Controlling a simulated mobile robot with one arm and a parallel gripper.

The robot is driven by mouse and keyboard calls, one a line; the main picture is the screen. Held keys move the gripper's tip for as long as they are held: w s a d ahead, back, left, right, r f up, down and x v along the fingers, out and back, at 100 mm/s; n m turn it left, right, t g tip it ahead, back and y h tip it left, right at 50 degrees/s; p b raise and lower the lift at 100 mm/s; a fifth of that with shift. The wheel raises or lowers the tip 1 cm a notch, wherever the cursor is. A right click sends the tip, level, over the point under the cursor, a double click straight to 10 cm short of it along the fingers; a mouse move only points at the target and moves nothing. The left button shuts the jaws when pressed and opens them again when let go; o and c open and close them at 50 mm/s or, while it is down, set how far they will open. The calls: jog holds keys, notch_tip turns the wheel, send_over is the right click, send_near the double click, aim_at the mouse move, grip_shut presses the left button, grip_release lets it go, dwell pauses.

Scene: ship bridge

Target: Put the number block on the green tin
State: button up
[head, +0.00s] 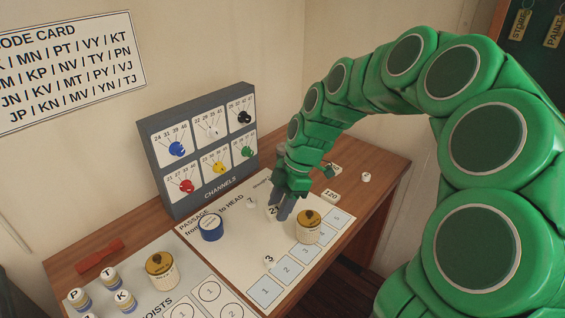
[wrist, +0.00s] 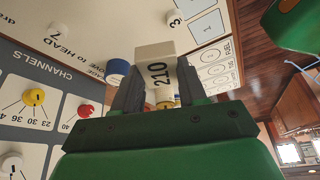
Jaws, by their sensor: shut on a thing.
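My gripper (head: 284,207) is shut on a white number block (head: 272,212), low over the white chart. In the wrist view, the block (wrist: 158,78) reads 210 and sits between the two grey fingers (wrist: 157,92). I cannot tell whether it touches the chart. I see no clearly green tin. A cream tin with a yellow-brown lid (head: 308,226) stands just right of the block, and a similar tin (head: 162,270) stands at the front left. A blue tin (head: 211,228) stands left of the gripper; it also shows in the wrist view (wrist: 117,69).
The grey channels panel (head: 205,150) with coloured knobs stands behind the chart. Block 120 (head: 330,195) lies right of the gripper, near a small white piece (head: 366,177). Pieces 7 (head: 251,201) and 3 (head: 269,261) stand on the chart. Lettered pieces (head: 78,298) and a red bar (head: 99,257) are left.

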jog(key=w+d+r+m+t, duration=0.2)
jog(key=w+r+m, duration=0.15)
jog(key=w, duration=0.45)
jog(key=w+d+r+m+t+h, duration=0.1)
jog(key=w+d+r+m, duration=0.1)
jog(key=w+m, duration=0.5)
jog(key=w+d+r+m+t, duration=0.2)
jog(key=w+m, duration=0.1)
jog(key=w, duration=0.7)
send_over(284, 146)
jog(key=s, duration=0.1)
jog(key=shift+s+d+f, duration=0.1)
jog(key=shift+d+f, duration=0.05)
jog(key=shift+f, duration=1.4)
jog(key=shift+w+d+f, duration=0.1)
jog(key=shift+d+f, duration=0.05)
jog(key=shift+f, duration=1.35)
jog(key=shift+s+d+f, duration=0.1)
jog(key=shift+d+f, duration=0.05)
jog(key=shift+f, duration=1.4)
jog(key=shift+f, duration=0.15)
jog(key=shift+w+f, duration=0.2)
jog(key=shift+f, duration=1.4)
jog(key=shift+f, duration=0.1)
